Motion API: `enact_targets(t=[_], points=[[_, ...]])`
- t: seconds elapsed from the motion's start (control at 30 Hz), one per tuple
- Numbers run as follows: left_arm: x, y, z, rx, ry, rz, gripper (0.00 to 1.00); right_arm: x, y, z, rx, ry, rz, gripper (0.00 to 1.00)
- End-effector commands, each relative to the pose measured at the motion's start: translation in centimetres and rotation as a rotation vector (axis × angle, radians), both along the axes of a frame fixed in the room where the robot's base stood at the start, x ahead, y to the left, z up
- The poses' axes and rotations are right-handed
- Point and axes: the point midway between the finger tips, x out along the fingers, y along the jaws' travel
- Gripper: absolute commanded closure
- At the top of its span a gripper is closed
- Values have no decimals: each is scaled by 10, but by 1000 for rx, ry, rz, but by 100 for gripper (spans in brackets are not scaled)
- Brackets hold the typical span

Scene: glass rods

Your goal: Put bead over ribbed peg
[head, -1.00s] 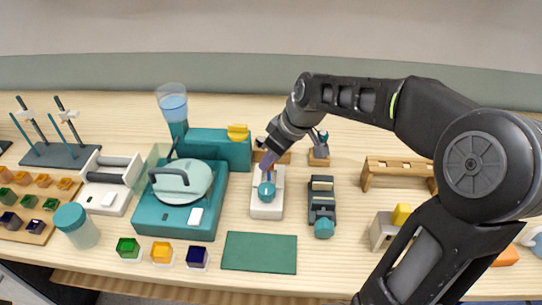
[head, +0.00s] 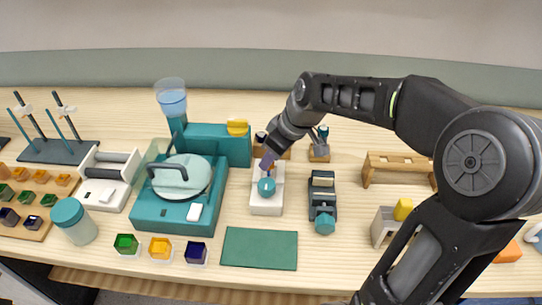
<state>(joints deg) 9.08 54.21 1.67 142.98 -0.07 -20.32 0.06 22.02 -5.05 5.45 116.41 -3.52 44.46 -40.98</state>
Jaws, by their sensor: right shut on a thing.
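My right gripper (head: 268,160) points down over the white stand (head: 264,208) near the middle of the table. It is shut on a small purple thing (head: 268,162), which is mostly hidden by the fingers; I cannot tell whether this is the bead. A round teal knob or ball (head: 266,188) sits on the white stand just below the fingertips. I cannot make out whether the fingertips touch it. No ribbed peg can be told clearly; the gripper may cover it. My left gripper is not in view.
A teal machine with a round lid (head: 160,215) stands left of the white stand. A dark device with a teal knob (head: 322,190) stands close on the right. A green mat (head: 260,250) lies in front, clear. A wooden rack (head: 395,165) stands farther right.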

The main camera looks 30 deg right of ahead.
Motion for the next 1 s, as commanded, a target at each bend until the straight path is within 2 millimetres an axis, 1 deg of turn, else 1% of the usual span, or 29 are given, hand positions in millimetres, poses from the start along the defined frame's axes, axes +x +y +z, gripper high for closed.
enact_targets(t=[0.03,0.7,1.0], points=[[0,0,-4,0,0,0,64,0,0,-4,0,0,0,100],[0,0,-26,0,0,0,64,0,0,-30,0,0,0,100],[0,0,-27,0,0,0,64,0,0,-32,0,0,0,100]])
